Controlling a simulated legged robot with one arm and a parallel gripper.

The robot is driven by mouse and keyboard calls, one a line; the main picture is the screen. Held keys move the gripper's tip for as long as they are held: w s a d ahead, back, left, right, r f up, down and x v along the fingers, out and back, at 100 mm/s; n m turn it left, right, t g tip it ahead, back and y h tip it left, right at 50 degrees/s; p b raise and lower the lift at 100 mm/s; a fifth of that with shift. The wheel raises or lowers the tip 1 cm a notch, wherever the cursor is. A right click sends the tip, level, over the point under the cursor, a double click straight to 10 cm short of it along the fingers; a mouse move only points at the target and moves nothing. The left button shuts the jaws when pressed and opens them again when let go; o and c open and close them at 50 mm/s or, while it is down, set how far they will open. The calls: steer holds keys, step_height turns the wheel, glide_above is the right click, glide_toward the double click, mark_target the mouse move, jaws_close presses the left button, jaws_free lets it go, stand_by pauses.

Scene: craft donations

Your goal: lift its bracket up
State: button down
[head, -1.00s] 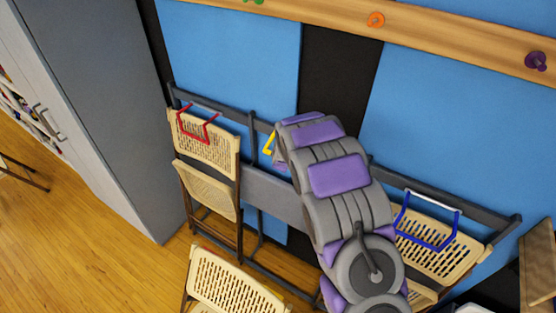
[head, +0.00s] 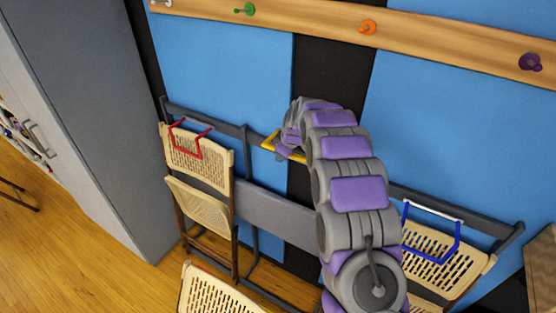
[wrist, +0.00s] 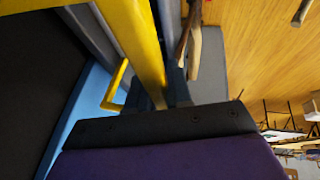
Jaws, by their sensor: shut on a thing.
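The yellow bracket (head: 270,141) is at the middle of the dark rack's top rail, partly hidden behind my arm. It looks tipped up, sticking out from the rail more than hanging. In the wrist view a yellow bar (wrist: 145,45) crosses close to the lens, down to the dark jaw edge. My gripper (head: 284,153) is at the bracket and shut on it; its fingertips are mostly hidden. A red bracket (head: 199,153) lies over the left folding chair, and a blue bracket (head: 431,248) over the right one.
Folding chairs hang on the rack at left (head: 197,165) and right (head: 440,258), and another chair (head: 215,295) stands in front. A grey cabinet (head: 95,110) is at left. A wooden peg rail (head: 420,50) runs above.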

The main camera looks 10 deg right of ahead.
steer(key=shift+d, duration=0.3)
steer(key=c, duration=1.5)
jaws_free()
steer(key=o, duration=0.4)
steer(key=shift+w+d, duration=0.2)
steer(key=shift+d, duration=0.1)
steer(key=shift+s+r, duration=0.1)
steer(key=shift+a, duration=0.15)
steer(key=shift+b+v, duration=0.9)
steer(key=shift+v, duration=7.65)
